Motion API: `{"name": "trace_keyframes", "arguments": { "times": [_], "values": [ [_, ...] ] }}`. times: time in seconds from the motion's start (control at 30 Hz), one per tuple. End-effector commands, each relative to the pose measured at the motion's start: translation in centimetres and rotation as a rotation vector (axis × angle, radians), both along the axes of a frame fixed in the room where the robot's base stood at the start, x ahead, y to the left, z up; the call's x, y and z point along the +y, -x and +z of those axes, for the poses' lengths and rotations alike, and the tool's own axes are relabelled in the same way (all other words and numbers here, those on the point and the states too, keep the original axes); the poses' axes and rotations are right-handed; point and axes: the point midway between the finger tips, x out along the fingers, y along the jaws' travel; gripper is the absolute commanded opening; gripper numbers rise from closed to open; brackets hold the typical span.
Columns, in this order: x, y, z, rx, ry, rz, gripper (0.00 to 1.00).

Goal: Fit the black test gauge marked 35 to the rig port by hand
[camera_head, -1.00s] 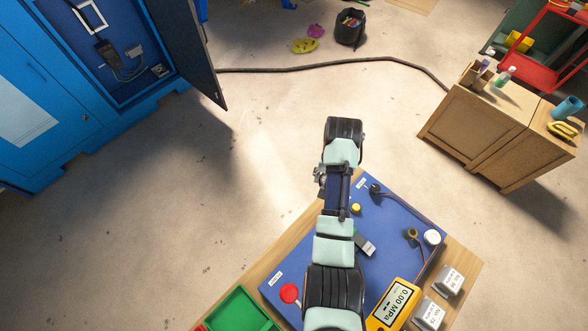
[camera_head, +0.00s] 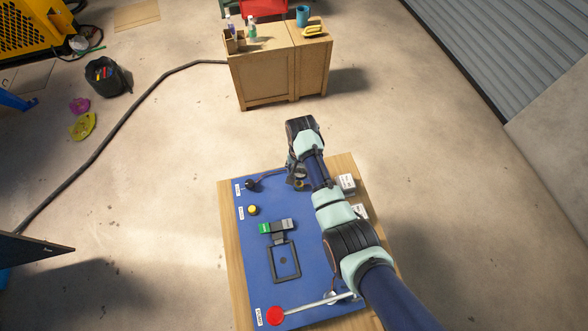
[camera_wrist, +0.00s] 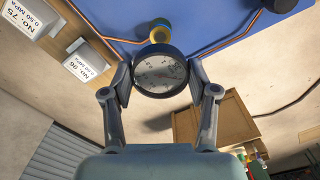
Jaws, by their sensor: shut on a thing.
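My gripper (camera_wrist: 160,78) is shut on a round black gauge (camera_wrist: 160,71) with a pale dial, gripping it by both sides of its case. The number on the gauge is too small to read. In the wrist view a brass fitting with a blue-green ring (camera_wrist: 160,25) shows just beyond the gauge's rim. I cannot tell whether the two touch or are joined. In the head view my gripper (camera_head: 298,178) is at the far right part of the blue rig board (camera_head: 262,290); my arm hides much of that side.
Two grey boxes marked No. 75 (camera_wrist: 34,14) and No. 96 (camera_wrist: 86,62) stand on the wooden edge. The board also bears a black knob (camera_head: 251,185), a yellow button (camera_head: 253,210), a black frame (camera_head: 284,262) and a red-ended lever (camera_head: 276,316). A wooden cabinet (camera_head: 262,78) stands beyond.

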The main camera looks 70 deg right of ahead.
Motion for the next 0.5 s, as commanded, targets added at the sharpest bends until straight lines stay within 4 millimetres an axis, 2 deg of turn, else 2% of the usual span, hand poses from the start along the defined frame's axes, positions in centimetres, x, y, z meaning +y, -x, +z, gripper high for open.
{"name": "trace_keyframes", "arguments": {
  "times": [0.3, 0.5],
  "values": [
    [0.0, 0.0, -3.6, 0.0, 0.0, 0.002, 0.0],
    [0.0, -0.1, -4.9, 0.0, 0.0, 0.002, 0.0]
  ]
}}
